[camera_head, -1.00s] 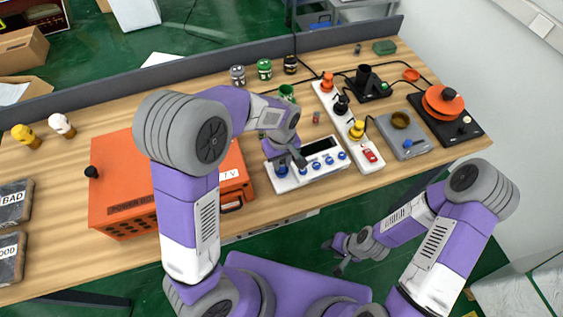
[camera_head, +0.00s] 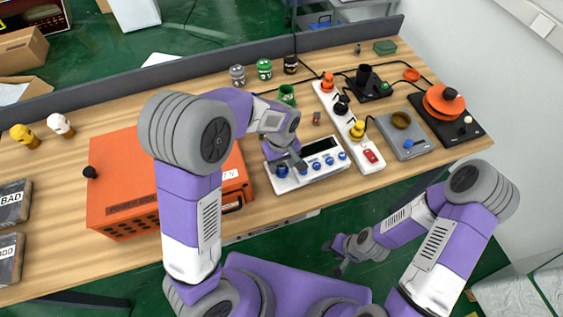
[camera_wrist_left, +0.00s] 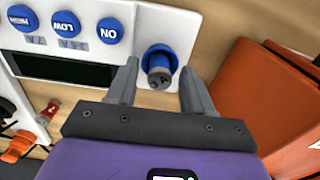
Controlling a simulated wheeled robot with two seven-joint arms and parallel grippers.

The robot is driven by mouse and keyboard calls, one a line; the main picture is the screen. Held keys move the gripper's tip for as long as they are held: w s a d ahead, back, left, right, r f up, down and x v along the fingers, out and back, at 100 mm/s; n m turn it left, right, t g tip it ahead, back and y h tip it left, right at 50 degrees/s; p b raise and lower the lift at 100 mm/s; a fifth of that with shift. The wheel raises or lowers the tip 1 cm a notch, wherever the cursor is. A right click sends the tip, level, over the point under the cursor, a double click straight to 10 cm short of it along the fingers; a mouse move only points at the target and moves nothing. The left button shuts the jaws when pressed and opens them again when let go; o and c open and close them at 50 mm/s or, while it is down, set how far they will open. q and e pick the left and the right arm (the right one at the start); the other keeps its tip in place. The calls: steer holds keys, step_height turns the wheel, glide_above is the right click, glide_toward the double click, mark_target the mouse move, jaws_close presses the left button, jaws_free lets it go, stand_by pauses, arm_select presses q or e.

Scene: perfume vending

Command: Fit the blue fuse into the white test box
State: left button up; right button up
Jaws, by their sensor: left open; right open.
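The white test box (camera_head: 322,172) stands near the front edge of the bench, with a dark display and a row of blue knobs; it also shows in the left wrist view (camera_wrist_left: 180,28). In the left wrist view the blue fuse (camera_wrist_left: 159,74), with a grey marked end, stands in a round blue socket at one end of the box. I cannot tell how deep it sits. My left gripper (camera_head: 300,167) is open over the box, its fingers (camera_wrist_left: 157,85) apart on either side of the fuse. My right gripper (camera_head: 338,260) is open and empty, off the bench front.
An orange box (camera_head: 120,195) stands left of the test box. A white power strip (camera_head: 352,133) with coloured plugs is to the right, beside a grey device (camera_head: 405,148). A small red fuse (camera_head: 316,118) and green cup (camera_head: 287,94) stand behind the test box.

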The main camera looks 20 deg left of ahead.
mark_target(281, 164)
arm_select(q)
steer(key=shift+r, duration=0.25)
step_height(281, 164, up, 12)
steer(key=p, duration=0.2)
steer(key=shift+p, duration=0.4)
steer(key=shift+r, duration=0.1)
